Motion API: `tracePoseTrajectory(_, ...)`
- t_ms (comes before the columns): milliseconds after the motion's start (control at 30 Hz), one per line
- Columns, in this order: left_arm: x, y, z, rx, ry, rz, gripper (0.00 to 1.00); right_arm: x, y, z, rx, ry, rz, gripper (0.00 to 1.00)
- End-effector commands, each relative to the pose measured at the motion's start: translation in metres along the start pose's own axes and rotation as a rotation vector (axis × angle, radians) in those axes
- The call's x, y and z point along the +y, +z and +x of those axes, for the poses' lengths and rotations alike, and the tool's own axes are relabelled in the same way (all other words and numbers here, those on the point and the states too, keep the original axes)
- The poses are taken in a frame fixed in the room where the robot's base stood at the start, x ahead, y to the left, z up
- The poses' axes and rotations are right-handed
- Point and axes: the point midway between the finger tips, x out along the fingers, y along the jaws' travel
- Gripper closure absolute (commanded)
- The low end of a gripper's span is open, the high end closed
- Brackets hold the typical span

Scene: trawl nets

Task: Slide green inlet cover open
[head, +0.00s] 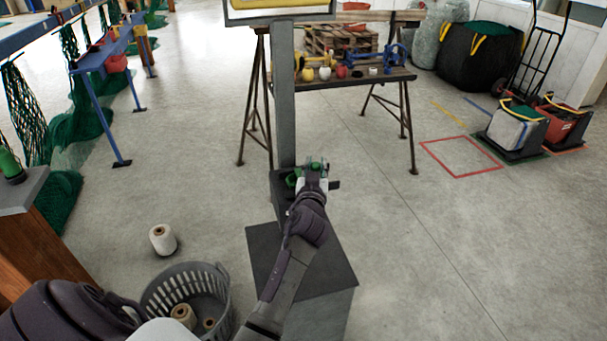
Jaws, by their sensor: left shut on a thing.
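The green inlet cover (292,180) shows as a small green piece on the dark box at the foot of a grey post, in the middle of the head view. My left gripper (314,170) is at this box, shut on the green inlet cover. The gripper hides most of the cover, so I cannot tell how far it is open. My right gripper is not in view.
A dark grey pedestal (262,255) stands below the gripper. A grey basket (158,292) with twine spools and a loose white spool (162,239) are to the left. A workbench (350,78) stands behind the post.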

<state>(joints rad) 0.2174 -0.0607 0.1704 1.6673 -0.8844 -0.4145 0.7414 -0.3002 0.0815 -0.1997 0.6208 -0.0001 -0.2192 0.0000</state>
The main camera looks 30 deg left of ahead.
Motion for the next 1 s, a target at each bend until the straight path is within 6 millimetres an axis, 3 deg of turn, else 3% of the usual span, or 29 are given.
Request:
tracePoseTrajectory(33,0.010,0.005,0.005,0.006,0.000,-0.008,1.00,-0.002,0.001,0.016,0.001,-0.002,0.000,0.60)
tracePoseTrajectory(167,0.025,0.003,0.011,0.004,0.000,-0.004,1.00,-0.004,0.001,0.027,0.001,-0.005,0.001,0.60)
tracePoseTrajectory(567,0.032,-0.003,0.013,0.005,0.002,-0.001,1.00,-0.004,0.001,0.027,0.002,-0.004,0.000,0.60)
tracePoseTrajectory(600,0.033,-0.003,0.013,0.005,0.003,-0.001,0.67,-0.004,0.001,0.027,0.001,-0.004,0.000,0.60)
tracePoseTrajectory(700,0.032,-0.003,0.013,0.004,0.002,-0.001,0.50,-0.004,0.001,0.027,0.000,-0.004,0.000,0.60)
tracePoseTrajectory(1000,0.032,-0.002,0.013,0.003,0.001,0.000,0.49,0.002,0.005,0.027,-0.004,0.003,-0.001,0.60)
